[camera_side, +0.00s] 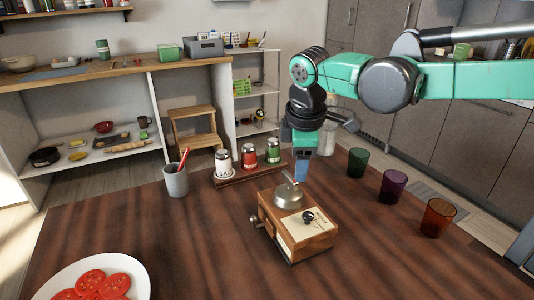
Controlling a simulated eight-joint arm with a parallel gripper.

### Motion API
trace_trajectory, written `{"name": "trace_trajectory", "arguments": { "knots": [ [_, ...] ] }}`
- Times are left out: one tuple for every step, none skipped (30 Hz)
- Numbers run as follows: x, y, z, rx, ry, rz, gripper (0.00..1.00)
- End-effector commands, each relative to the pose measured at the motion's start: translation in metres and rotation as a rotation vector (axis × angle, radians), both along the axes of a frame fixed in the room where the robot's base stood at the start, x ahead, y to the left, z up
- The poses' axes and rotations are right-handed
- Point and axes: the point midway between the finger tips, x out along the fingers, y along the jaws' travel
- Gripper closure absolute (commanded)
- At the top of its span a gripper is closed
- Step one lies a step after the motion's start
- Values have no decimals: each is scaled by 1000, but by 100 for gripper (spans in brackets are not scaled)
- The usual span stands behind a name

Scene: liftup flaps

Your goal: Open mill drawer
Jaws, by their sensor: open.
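The mill (313,240) is a wooden box on the table with a metal dome (288,197) and a small lever on top. A pale panel with a dark knob (308,217) shows on it. A round dark knob (256,222) sticks out at its left side. I cannot tell which part is the drawer front, and no drawer is seen pulled out. My gripper (301,172) points down just above and behind the dome, with blue fingers. It is open and apart from both knobs; I see nothing held in it.
A rack with several shakers (247,158) stands behind the mill. A grey cup (176,182) is to the left. Green, purple and orange glasses (438,217) stand to the right. A plate of tomato slices (140,281) is at front left. The table's front middle (215,265) is clear.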

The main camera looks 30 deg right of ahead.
Motion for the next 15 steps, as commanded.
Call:
{"name": "trace_trajectory", "arguments": {
  "knots": [
    [-5, -6, 3, 20, -17, -37, 48],
    [-8, -9, 4, 33, -28, -60, 48],
    [-12, -13, 6, 49, -42, -88, 48],
    [-14, -16, 7, 61, -54, -111, 48],
    [-17, -19, 8, 74, -64, -134, 48],
    [-21, -23, 9, 91, -77, -164, 48],
    [-24, -26, 9, 104, -89, -186, 48],
    [-27, -29, 10, 116, -98, -208, 48],
    [-31, -32, 11, 133, -114, -239, 48],
    [-34, -35, 11, 146, -124, -261, 48],
    [-37, -38, 11, 160, -133, -283, 48],
    [-41, -41, 11, 178, -149, -314, 48],
    [-45, -44, 11, 190, -158, -335, 48],
    [-48, -46, 11, 204, -169, -359, 48],
    [-52, -49, 11, 221, -182, -388, 48]
  ]
}}
